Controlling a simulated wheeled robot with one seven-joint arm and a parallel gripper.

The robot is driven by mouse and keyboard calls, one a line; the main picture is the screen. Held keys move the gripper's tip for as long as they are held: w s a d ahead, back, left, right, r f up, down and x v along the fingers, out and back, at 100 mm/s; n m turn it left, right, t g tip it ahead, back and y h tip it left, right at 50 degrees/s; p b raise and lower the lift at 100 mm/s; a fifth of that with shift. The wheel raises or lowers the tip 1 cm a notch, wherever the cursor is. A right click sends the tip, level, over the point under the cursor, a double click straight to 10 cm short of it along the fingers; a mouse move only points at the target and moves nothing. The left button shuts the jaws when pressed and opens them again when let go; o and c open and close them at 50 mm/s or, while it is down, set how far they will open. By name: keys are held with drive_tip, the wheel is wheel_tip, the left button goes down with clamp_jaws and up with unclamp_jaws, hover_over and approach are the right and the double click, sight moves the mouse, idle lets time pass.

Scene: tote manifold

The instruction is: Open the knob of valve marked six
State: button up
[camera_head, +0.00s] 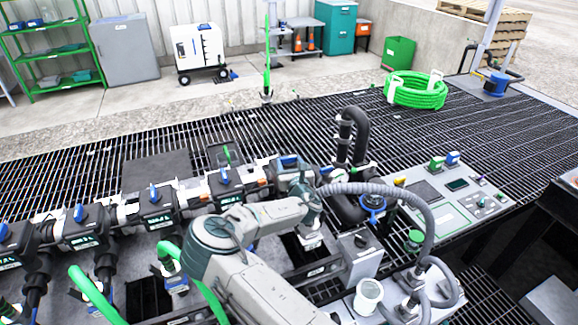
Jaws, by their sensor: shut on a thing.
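A row of dark valves with blue knobs runs along the pipe manifold from the left edge to the middle. Blue knobs show on the valves at the far left (4,232), then (80,213), (153,191) and (224,177). One more valve with a blue knob (289,160) sits at the right end, partly behind my arm. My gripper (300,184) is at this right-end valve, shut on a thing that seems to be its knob. The fingertips are mostly hidden by my wrist. The small green labels are too small to read, so I cannot tell which is marked six.
Green hoses (92,292) rise at the lower left. A black pipe bend (360,135) stands just right of the row. A control panel (452,212) lies farther right. A coiled green hose (418,92) rests on the open grating (320,112) behind.

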drive_tip(key=shift+d+n+g+y+b, duration=0.2)
drive_tip(key=shift+n+g+y+b, duration=0.4)
drive_tip(key=shift+n+y, duration=0.65)
drive_tip(key=shift+m+y, duration=0.25)
drive_tip(key=o, duration=1)
drive_tip(key=b+v, duration=0.2)
drive_tip(key=v, duration=1.1)
drive_tip(key=shift+s+b, duration=0.4)
drive_tip(key=shift+d, duration=0.1)
